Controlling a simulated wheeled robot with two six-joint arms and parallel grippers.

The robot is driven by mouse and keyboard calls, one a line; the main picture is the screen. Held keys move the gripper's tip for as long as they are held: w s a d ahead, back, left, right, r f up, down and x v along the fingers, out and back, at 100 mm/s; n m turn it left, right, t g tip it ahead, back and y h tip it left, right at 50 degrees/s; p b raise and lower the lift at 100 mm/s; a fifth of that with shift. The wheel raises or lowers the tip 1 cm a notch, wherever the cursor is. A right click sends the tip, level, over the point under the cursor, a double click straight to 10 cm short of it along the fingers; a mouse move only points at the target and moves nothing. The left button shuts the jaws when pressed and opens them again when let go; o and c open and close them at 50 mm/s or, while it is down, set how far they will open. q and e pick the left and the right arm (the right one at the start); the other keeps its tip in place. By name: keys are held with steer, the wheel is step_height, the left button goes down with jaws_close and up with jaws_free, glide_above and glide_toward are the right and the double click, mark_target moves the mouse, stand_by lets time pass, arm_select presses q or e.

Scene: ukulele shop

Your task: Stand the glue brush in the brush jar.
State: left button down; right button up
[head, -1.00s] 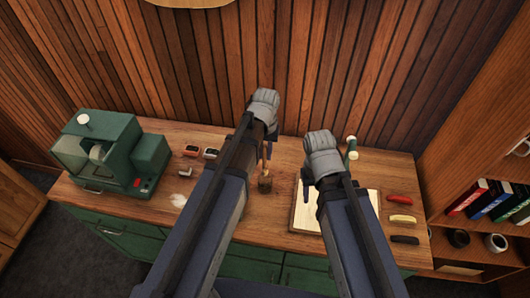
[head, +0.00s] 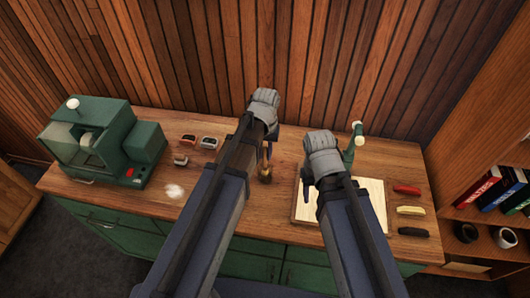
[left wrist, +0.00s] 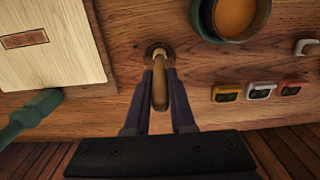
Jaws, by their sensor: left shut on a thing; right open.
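My left gripper (head: 268,138) is shut on the glue brush (head: 266,168), above the counter. In the left wrist view, its two fingers (left wrist: 160,80) close around the brush's curved wooden handle (left wrist: 160,92). The brush's dark, round end (left wrist: 158,50) points away from the gripper toward the wood; I cannot tell whether it touches. A dark pot with orange contents (left wrist: 237,18) stands beside it, to the right in that view. I cannot identify the brush jar with certainty. My right gripper (head: 312,184) is open, over the pale board, its fingertips mostly hidden.
A green machine (head: 100,140) stands at the counter's left. Small coloured blocks (head: 208,143) lie right of it. A pale board (head: 372,195) lies under my right arm, with a green tool (head: 350,153) behind and several coloured pieces (head: 408,210) to its right. Bookshelves stand far right.

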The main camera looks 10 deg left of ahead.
mark_target(265, 145)
arm_select(q)
steer(key=shift+f, duration=0.1)
steer(key=c, duration=0.7)
jaws_free()
step_height(265, 145, up, 8)
steer(key=p, duration=0.8)
steer(key=shift+w, duration=0.1)
steer(key=shift+f, duration=0.1)
